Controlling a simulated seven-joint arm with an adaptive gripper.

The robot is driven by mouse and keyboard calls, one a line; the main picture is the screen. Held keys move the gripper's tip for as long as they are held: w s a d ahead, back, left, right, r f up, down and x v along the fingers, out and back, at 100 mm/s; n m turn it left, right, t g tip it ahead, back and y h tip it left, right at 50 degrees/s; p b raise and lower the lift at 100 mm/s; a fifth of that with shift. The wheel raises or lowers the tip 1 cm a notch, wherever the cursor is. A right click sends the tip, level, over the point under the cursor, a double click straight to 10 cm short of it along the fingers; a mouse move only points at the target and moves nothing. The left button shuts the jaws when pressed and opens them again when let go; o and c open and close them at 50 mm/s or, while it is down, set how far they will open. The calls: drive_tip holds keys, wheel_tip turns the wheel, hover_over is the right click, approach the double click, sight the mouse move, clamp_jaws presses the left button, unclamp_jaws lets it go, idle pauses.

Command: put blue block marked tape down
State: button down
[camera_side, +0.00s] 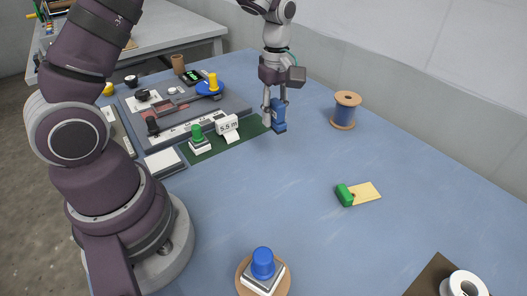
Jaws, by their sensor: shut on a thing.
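The blue block (278,115) is between the fingertips of my gripper (272,112), near the back middle of the blue table (250,200). My gripper points downward and is shut on the block. The block is upright, beside the right end of a dark green mat (252,127). I cannot tell whether its bottom touches the table. No tape marking is readable on it at this size.
A blue spool (345,110) stands to the right. A green block with a yellow card (365,193) lies right of centre. A blue-knobbed piece (263,265) is in front, and a white roll (464,285) is at front right. The table's middle is clear.

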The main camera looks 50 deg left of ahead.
hover_over(312, 225)
drive_tip(key=a, duration=0.1)
drive_tip(key=f, duration=0.1)
drive_tip(key=shift+n, duration=0.5)
drive_tip(key=f, duration=0.5)
drive_tip(key=d+f, duration=0.1)
drive_tip(key=f, duration=0.2)
drive_tip(key=shift+f, duration=0.2)
drive_tip(key=shift+f, duration=0.15)
drive_tip(key=c, duration=0.9)
unclamp_jaws()
drive_tip(key=shift+c, duration=0.2)
